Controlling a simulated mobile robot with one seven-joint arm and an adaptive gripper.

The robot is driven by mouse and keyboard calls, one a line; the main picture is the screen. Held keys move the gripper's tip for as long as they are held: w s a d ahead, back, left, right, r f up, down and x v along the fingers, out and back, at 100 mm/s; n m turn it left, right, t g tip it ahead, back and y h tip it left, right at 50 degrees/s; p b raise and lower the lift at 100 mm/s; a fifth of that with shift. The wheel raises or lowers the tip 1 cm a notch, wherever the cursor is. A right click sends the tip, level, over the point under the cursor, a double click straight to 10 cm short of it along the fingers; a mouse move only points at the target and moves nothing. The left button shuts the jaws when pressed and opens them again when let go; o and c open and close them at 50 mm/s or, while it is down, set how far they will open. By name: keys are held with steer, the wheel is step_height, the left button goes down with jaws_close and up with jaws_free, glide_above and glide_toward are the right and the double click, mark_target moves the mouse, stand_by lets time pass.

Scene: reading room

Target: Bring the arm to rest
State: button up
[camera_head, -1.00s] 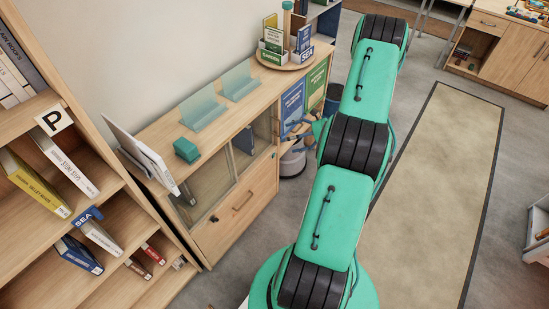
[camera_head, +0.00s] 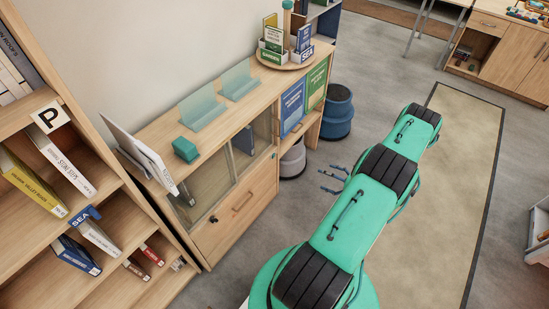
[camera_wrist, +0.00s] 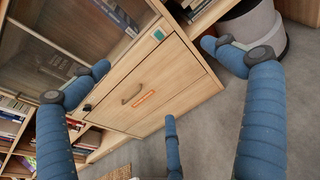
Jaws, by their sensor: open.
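My arm (camera_head: 350,215) reaches out over the floor to the right of the low wooden cabinet, lowered and slanting toward the right. My gripper (camera_head: 332,181) shows beside the arm, small and partly hidden by it, over bare grey floor. In the wrist view my gripper (camera_wrist: 160,75) has its blue fingers spread wide apart, with nothing between them. Behind the fingers is the cabinet's wooden drawer front (camera_wrist: 165,78), apart from them as far as I can tell.
The cabinet (camera_head: 238,205) carries green stands (camera_head: 203,108), a teal box (camera_head: 186,149) and a round tray of books (camera_head: 285,62). A bookshelf (camera_head: 85,195) stands at left. A beige rug (camera_head: 450,190) lies right.

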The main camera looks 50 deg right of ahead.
steer(key=shift+w, duration=0.15)
steer(key=x, duration=0.9)
steer(key=shift+w, duration=0.35)
steer(key=shift+f, duration=0.1)
stand_by(0.4)
steer(key=v, duration=1)
stand_by(0.7)
